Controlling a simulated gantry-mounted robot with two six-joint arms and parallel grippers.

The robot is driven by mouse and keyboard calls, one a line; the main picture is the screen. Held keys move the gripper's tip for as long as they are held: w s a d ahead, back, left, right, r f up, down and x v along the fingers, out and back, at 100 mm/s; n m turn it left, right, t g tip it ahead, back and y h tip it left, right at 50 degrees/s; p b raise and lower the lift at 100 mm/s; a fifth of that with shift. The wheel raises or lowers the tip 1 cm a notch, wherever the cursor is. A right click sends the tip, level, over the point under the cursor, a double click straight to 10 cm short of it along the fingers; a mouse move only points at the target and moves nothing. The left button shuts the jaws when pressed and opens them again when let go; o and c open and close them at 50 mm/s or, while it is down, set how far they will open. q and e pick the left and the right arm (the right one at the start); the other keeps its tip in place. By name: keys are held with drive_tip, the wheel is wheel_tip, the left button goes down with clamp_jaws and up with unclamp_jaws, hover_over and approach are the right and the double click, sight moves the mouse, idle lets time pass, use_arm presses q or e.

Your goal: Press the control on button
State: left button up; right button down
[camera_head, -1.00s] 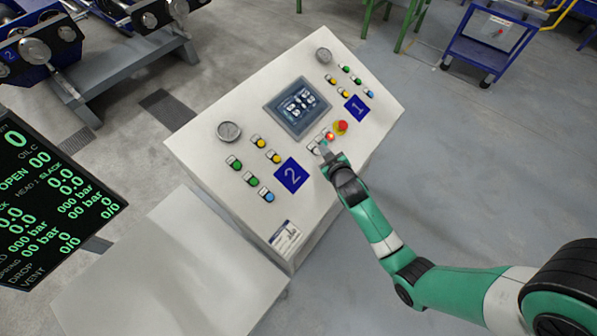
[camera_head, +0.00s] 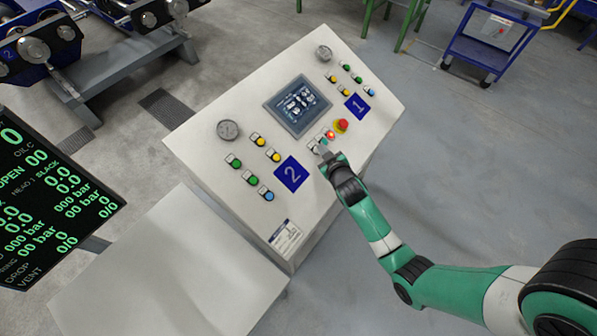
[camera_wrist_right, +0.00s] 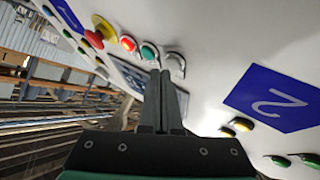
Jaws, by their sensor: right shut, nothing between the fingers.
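The control desk (camera_head: 225,105) has a sloped white face with buttons around a small screen (camera_head: 297,107). A short row near its lower middle holds a lit red button (camera_head: 330,135), which also shows in the right wrist view (camera_wrist_right: 128,43), a green button (camera_wrist_right: 149,51) and a pale button (camera_wrist_right: 175,62). I cannot read the labels, so I cannot tell which is control on. My right gripper (camera_head: 323,151) is shut and empty, its tips close to the green and pale buttons. I cannot tell whether they touch. My left gripper is out of view.
A red emergency stop (camera_head: 341,126) on a yellow base sits beside the row. Blue plates marked 2 (camera_head: 291,174) and 1 (camera_head: 357,107) have more coloured buttons near them. A dark readout display (camera_head: 45,200) stands at the left.

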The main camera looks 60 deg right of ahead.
drive_tip(key=shift+w+f+b, duration=0.2)
drive_tip(key=shift+f+b, duration=0.25)
drive_tip(key=shift+b, duration=0.05)
idle(0.6)
drive_tip(key=shift+r, duration=0.1)
drive_tip(key=shift+s+r+p, duration=0.4)
drive_tip(key=shift+r+p, duration=0.35)
drive_tip(key=shift+p, duration=0.35)
wheel_tip(320, 180, up, 6)
drive_tip(key=s+p, duration=0.2)
drive_tip(key=p, duration=0.4)
drive_tip(key=shift+s+a+f+p, duration=0.15)
drive_tip(key=shift+s+f+p, duration=0.1)
drive_tip(key=shift+p, duration=0.1)
